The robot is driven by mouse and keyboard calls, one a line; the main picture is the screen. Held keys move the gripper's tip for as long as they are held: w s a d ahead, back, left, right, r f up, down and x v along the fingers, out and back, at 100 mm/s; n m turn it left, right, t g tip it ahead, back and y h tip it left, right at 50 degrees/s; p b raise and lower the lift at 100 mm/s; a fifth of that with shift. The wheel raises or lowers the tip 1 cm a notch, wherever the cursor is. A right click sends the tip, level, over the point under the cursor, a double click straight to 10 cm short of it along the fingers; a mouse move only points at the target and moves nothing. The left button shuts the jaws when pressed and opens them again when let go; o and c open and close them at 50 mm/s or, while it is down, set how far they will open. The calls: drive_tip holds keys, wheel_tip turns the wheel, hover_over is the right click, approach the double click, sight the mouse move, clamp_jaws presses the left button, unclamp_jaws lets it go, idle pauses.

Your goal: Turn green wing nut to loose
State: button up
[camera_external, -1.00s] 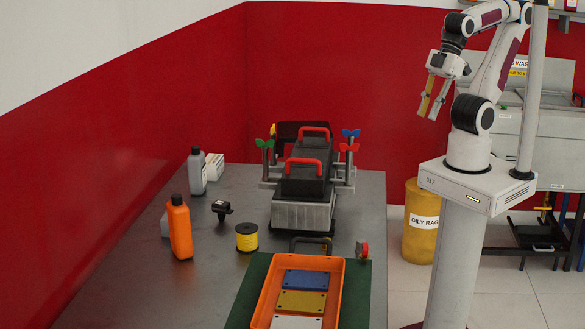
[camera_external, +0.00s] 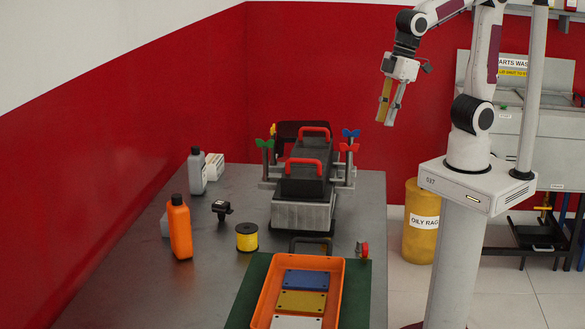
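The green wing nut (camera_external: 265,143) sits on top of an upright post at the left side of the dark engine block trainer (camera_external: 304,180). A red wing nut (camera_external: 348,147) and a blue wing nut (camera_external: 351,133) stand on posts at its right side, and a yellow one (camera_external: 273,129) is at the back left. My gripper (camera_external: 387,113) hangs in the air to the right of and above the trainer, pointing down, apart from every wing nut. Its two fingers look slightly apart with nothing visible between them, but they are small here.
The trainer has red handles (camera_external: 304,164) on top. An orange bottle (camera_external: 180,228), a grey bottle (camera_external: 196,172), a yellow spool (camera_external: 247,237) and a small black part (camera_external: 221,209) stand to the left. An orange tray (camera_external: 337,290) with plates lies in front.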

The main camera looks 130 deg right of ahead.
drive_tip(key=w+d+m+h, duration=0.1)
drive_tip(key=w+d+m, duration=0.2)
drive_tip(key=w+d, duration=0.5)
drive_tip(key=w+d+m+h, duration=0.1)
drive_tip(key=w+d+m, duration=0.2)
drive_tip(key=w+d, duration=0.4)
drive_tip(key=w+r, duration=0.1)
drive_tip(key=w, duration=0.7)
drive_tip(key=shift+w+d+m, duration=0.2)
drive_tip(key=shift+d+m, duration=0.2)
drive_tip(key=shift+f, duration=0.2)
drive_tip(key=shift+x, duration=3.8)
drive_tip(key=shift+w+d+r, duration=0.1)
drive_tip(key=shift+w, duration=0.05)
clamp_jaws()
